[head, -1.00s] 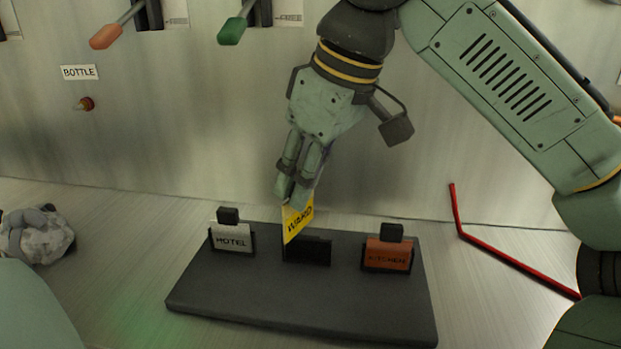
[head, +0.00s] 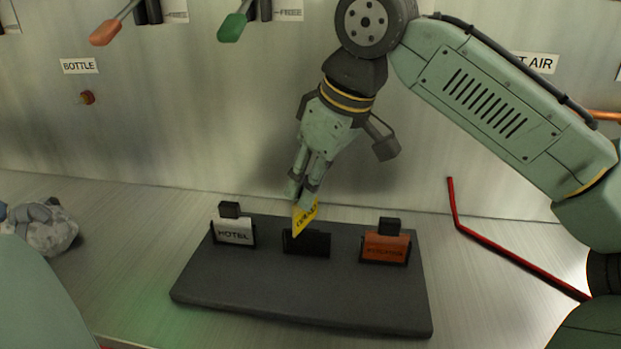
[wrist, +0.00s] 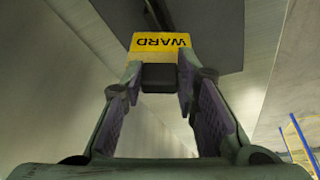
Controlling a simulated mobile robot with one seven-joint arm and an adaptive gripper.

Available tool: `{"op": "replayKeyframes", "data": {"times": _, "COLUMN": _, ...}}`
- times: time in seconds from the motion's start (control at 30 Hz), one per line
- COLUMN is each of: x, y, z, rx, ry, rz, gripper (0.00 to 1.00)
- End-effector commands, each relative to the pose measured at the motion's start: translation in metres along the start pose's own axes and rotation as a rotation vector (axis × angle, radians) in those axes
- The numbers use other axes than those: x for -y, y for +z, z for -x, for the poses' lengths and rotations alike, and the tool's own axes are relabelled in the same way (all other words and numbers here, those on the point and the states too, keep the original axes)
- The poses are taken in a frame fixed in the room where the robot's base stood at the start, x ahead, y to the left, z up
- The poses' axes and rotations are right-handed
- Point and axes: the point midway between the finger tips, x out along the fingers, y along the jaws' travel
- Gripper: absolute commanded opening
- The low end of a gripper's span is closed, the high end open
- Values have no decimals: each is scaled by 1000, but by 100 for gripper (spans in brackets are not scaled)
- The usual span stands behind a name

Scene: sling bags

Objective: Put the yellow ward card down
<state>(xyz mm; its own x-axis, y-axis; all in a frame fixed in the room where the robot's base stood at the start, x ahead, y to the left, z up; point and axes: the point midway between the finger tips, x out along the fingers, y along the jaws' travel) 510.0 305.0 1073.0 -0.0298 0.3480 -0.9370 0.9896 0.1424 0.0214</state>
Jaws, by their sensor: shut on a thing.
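The yellow ward card (head: 305,215) hangs tilted from my gripper (head: 302,195), just above and behind the empty middle holder (head: 306,243) of the dark board (head: 300,290). I cannot tell whether its lower corner touches the holder. In the wrist view the card (wrist: 160,42) shows its WARD lettering, with its dark grip block (wrist: 159,77) between the fingertips of my gripper (wrist: 160,85). The white hotel card (head: 233,231) stands in the left holder and the orange kitchen card (head: 385,247) in the right holder.
A metal wall rises close behind the board. A red bent rod (head: 500,248) lies to the right. A grey crumpled thing (head: 45,228) lies at the far left. Orange (head: 106,32) and green (head: 232,27) handles stick out from the wall above.

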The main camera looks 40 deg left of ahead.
Motion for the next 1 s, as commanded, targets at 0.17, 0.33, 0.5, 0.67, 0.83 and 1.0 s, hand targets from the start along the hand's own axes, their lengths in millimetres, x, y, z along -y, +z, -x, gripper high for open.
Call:
{"op": "replayKeyframes", "data": {"times": 0.17, "x": 0, "y": 2, "z": -6, "rx": -1, "ry": -1, "rz": 0, "gripper": 0}}
{"op": "replayKeyframes", "data": {"times": 0.33, "x": 1, "y": 3, "z": -10, "rx": -1, "ry": -1, "rz": 0, "gripper": 0}}
{"op": "replayKeyframes", "data": {"times": 0.5, "x": 0, "y": 3, "z": -9, "rx": -1, "ry": 0, "rz": -1, "gripper": 33}}
{"op": "replayKeyframes", "data": {"times": 0.67, "x": 0, "y": 3, "z": -9, "rx": 0, "ry": 0, "rz": 0, "gripper": 44}}
{"op": "replayKeyframes", "data": {"times": 0.83, "x": 0, "y": 3, "z": -9, "rx": 0, "ry": 0, "rz": 0, "gripper": 48}}
{"op": "replayKeyframes", "data": {"times": 1.0, "x": 0, "y": 3, "z": -9, "rx": 0, "ry": 0, "rz": 0, "gripper": 48}}
